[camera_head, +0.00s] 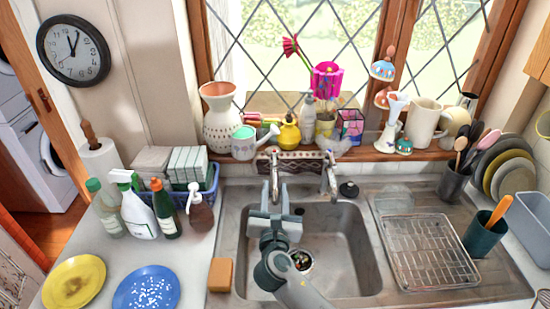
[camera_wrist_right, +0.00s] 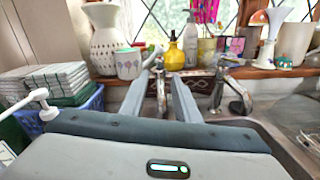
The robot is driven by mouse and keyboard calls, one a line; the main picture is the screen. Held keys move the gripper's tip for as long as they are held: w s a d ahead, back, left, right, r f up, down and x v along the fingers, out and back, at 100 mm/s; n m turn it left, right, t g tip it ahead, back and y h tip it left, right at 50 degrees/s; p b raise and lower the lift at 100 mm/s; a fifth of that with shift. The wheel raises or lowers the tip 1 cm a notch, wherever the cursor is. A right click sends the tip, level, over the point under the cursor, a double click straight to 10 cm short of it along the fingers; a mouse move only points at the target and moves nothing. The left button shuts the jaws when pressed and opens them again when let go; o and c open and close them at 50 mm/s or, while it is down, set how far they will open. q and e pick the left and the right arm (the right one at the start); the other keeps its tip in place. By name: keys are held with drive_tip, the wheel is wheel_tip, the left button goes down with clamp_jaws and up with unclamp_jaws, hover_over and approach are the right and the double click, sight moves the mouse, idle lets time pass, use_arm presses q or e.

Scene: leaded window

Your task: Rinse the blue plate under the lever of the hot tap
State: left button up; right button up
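The blue plate (camera_head: 147,290), with white specks on it, lies on the counter at the front left, cut off by the lower picture edge. Two metal taps stand behind the sink (camera_head: 345,245): a left tap (camera_head: 273,162) and a right tap (camera_head: 329,172). I cannot tell by markings which is hot. My right gripper (camera_head: 276,190) is over the back left of the sink, open and empty, its fingers pointing at the left tap. In the right wrist view, the left tap (camera_wrist_right: 160,88) shows between the spread fingers; contact cannot be told. My left gripper is out of view.
A yellow plate (camera_head: 75,283) lies left of the blue one. Several bottles (camera_head: 138,212) and a blue basket (camera_head: 213,186) stand behind them. A sponge (camera_head: 220,275) lies by the sink's left edge. A wire rack (camera_head: 430,250) fills the right drainboard. Pots crowd the sill.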

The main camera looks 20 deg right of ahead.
sight(275, 154)
drive_tip(key=b+x, duration=0.7)
drive_tip(key=x, duration=0.8)
drive_tip(key=shift+w+d+f, duration=0.1)
drive_tip(key=shift+d, duration=0.05)
drive_tip(key=shift+w, duration=0.1)
drive_tip(key=shift+c, duration=0.6)
clamp_jaws()
